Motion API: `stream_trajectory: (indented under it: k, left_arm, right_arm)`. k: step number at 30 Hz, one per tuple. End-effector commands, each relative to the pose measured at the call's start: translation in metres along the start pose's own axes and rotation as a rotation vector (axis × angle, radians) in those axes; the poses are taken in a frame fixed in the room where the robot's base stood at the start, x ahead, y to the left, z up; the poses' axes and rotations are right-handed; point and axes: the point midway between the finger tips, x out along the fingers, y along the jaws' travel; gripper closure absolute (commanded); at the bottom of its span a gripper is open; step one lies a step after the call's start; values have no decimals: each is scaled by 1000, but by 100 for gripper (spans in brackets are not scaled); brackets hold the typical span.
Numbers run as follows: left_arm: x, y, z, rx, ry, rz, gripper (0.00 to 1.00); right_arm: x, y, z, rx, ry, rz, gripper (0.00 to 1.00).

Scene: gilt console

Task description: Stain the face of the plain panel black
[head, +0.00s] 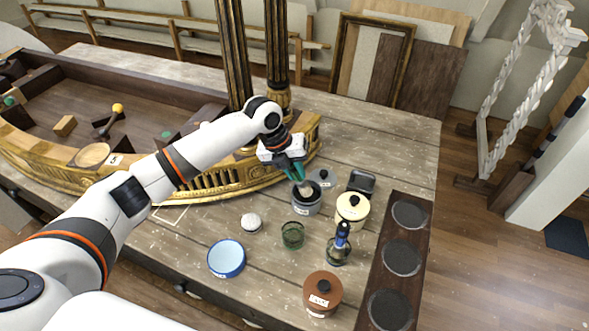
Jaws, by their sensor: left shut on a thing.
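My left gripper (296,174) reaches in over the table with its teal fingers pointing down. It is shut on a small pale brush-like thing (306,189), whose lower end is at the mouth of a grey pot (307,206). The pot is open, dark inside, with a white label on its front. I cannot tell whether the held thing touches the contents. A grey lid (323,177) lies just behind the pot. I cannot tell which surface is the plain panel. My right gripper is not in view.
A cream lidded pot (351,212), green glass (292,235), blue-rimmed dish (227,258), white round pad (251,223), blue-handled tool (340,243) and brown lidded pot (322,294) stand nearby. A dark board (428,220) with round discs lies right. The gilt console (225,184) stands left.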

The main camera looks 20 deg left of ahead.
Motion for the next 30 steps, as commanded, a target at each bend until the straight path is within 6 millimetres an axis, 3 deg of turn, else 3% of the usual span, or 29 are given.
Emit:
stream_trajectory:
  k: [30]
  left_arm:
    - [11,-4,1,0,0,0,100]
  right_arm:
    - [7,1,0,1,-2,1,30]
